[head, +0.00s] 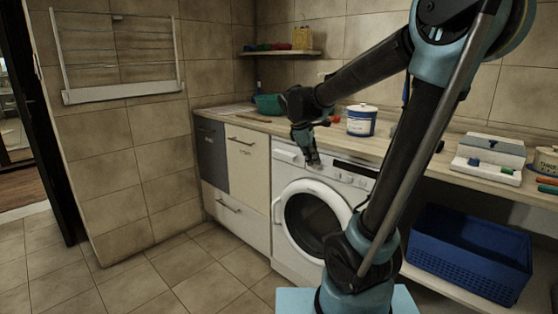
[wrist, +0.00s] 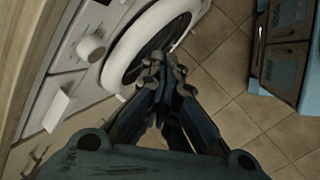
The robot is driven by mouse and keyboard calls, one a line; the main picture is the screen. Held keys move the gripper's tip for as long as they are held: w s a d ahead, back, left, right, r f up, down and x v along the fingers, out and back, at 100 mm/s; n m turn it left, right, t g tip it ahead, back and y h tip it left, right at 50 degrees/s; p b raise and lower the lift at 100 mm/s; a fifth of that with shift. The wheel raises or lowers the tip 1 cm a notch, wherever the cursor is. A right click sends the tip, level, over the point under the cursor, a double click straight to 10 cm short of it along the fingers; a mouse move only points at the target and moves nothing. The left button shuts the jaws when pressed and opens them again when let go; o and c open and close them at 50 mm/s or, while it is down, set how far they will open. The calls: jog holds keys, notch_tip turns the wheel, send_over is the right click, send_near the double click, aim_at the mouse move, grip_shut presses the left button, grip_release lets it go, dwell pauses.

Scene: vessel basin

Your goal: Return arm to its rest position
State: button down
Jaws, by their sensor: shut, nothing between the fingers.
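My gripper (head: 314,157) hangs at the end of my raised arm, pointing down in front of the washing machine's upper panel in the head view. In the wrist view its fingers (wrist: 158,65) are closed together with nothing between them. The washing machine (wrist: 95,45) and its round door lie beyond the fingers, to the upper left. In the head view the white washing machine (head: 349,183) stands under the counter with its door shut.
The counter (head: 285,126) holds a white and blue canister (head: 361,120), a green bowl (head: 268,104) and a white box (head: 490,152). A blue crate (head: 468,262) sits on a low shelf at right. A drying rack (head: 117,50) hangs on the left wall. The tiled floor (head: 130,270) at left is clear.

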jog(key=s+d+f+m+y, duration=0.1)
jog(key=s+f+m, duration=0.3)
jog(key=s, duration=0.4)
jog(key=s+d+f+m+y, duration=0.1)
jog(key=s+d+f+m, duration=0.2)
jog(key=s+f+m, duration=0.2)
jog(key=s+d+f+m+g+y, duration=0.1)
jog(key=s+f+m, duration=0.3)
jog(key=s, duration=0.6)
jog(key=shift+s+d+f+m+y, duration=0.25)
jog(key=shift+s+d+m+y, duration=0.15)
jog(key=shift+d+m, duration=0.45)
jog(key=shift+w+f, duration=0.2)
jog(key=shift+w, duration=0.3)
